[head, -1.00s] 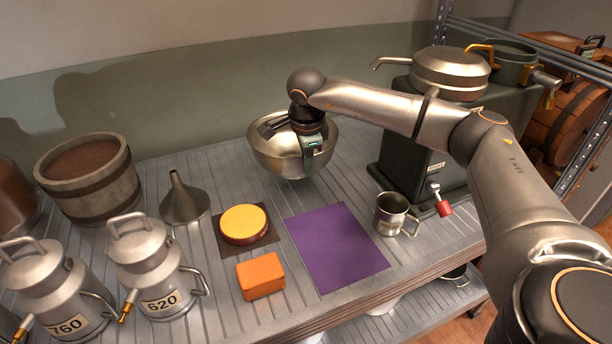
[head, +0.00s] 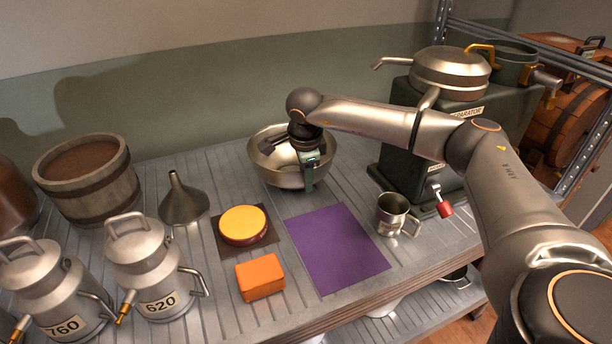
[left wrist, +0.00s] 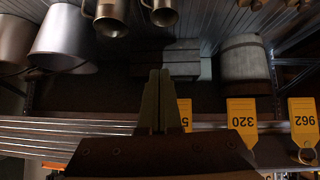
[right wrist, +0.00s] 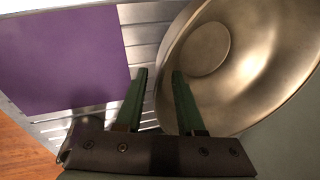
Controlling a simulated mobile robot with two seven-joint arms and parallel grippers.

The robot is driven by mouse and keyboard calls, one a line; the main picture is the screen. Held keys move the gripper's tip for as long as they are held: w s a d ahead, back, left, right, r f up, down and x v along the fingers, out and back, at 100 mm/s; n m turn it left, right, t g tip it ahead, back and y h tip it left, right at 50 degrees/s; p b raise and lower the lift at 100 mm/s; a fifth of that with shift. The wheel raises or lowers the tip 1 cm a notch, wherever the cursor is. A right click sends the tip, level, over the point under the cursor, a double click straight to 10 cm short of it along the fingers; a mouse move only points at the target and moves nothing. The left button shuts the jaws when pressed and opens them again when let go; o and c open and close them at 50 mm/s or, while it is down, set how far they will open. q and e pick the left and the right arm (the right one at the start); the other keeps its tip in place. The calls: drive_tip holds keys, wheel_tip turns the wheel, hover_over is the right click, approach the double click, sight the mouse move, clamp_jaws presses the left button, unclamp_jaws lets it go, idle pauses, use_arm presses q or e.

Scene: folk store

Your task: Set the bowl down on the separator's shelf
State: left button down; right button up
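The metal bowl (head: 268,177) sits upright on the ribbed metal shelf (head: 345,170) near the back wall, left of the dark separator (head: 398,165). My right gripper (head: 308,178) is at the bowl's near right rim. In the right wrist view its fingers (right wrist: 160,80) stand apart, with the rim of the bowl (right wrist: 265,75) running between them and a visible gap beside it. My left gripper is outside the head view; in the left wrist view its fingers (left wrist: 160,75) are together and empty.
A purple mat (head: 335,248), metal mug (head: 392,212), orange block (head: 260,277), yellow-topped round item (head: 243,225) and funnel (head: 182,200) stand in front or left. Milk cans (head: 150,265) and a wooden tub (head: 88,185) fill the left. Bare shelf shows between bowl and separator.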

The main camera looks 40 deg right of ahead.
drive_tip(key=shift+r, duration=0.1)
drive_tip(key=p+v, duration=0.2)
drive_tip(key=v, duration=1)
